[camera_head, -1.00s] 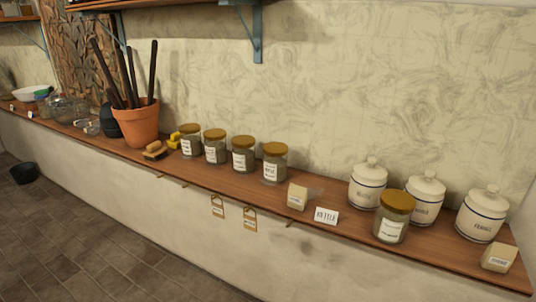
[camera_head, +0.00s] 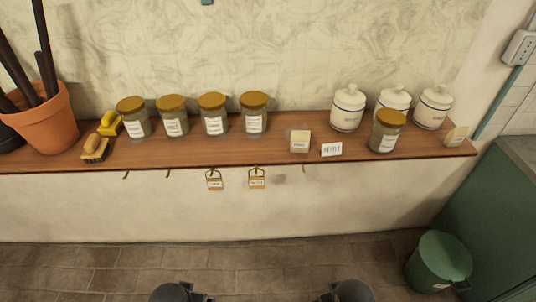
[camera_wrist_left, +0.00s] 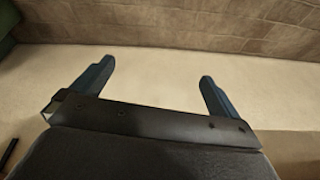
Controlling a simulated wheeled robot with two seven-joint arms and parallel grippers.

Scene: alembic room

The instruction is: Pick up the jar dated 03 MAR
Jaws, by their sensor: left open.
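Several glass jars with gold-brown lids and white labels stand upright on the wooden shelf. In the head view a row on the left holds a far-left jar (camera_head: 135,126), a second jar (camera_head: 173,125), a third jar (camera_head: 213,124) and a right-end jar (camera_head: 254,123). Another such jar (camera_head: 384,138) stands apart at the right, in front of white canisters. The label writing is too small to read, so I cannot tell which is dated 03 MAR. My left gripper (camera_wrist_left: 157,70) is open and empty in the left wrist view, away from the jars. My right gripper does not show.
The wooden shelf (camera_head: 225,155) has small gaps between jars. A terracotta pot (camera_head: 45,125), brush (camera_head: 95,148), beige block (camera_head: 300,141), card (camera_head: 331,150) and white canister (camera_head: 348,108) stand on it. A green bin (camera_head: 438,262) stands on the floor.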

